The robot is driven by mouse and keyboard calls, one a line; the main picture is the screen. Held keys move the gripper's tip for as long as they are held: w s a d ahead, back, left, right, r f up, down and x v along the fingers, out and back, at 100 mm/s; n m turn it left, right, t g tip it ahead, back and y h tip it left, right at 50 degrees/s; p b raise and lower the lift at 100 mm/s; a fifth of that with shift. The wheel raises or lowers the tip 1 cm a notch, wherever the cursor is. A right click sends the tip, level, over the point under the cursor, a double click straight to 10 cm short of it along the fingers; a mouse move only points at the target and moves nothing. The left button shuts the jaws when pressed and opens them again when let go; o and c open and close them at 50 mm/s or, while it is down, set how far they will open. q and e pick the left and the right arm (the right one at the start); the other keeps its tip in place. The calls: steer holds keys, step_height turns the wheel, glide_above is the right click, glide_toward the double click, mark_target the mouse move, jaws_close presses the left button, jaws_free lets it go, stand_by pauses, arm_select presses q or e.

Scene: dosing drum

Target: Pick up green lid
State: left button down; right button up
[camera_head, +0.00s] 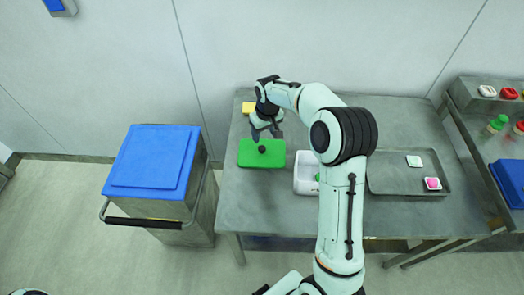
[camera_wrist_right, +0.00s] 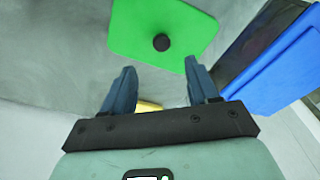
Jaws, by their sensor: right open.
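The green lid (camera_head: 250,155) is a flat rectangle with a round black knob, lying on the left part of the grey metal table. It also shows at the top of the right wrist view (camera_wrist_right: 185,25), with its knob (camera_wrist_right: 161,42) a little beyond the fingertips. My right gripper (camera_head: 266,133) is open and empty, just behind the lid near the knob. Its two spread fingers show in the right wrist view (camera_wrist_right: 160,80). My left gripper is not in view.
A white container (camera_head: 304,185) stands right of the lid, partly hidden by my right arm. A yellow object (camera_head: 248,107) lies behind the gripper. A grey tray (camera_head: 395,188) holds two small items. A blue-topped cart (camera_head: 150,165) stands left of the table.

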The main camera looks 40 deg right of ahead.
mark_target(262, 148)
steer(key=f, duration=0.3)
steer(key=shift+w+f, duration=0.45)
steer(key=shift+f, duration=1.15)
steer(key=shift+w+f, duration=0.15)
steer(key=shift+f, duration=1.2)
jaws_close()
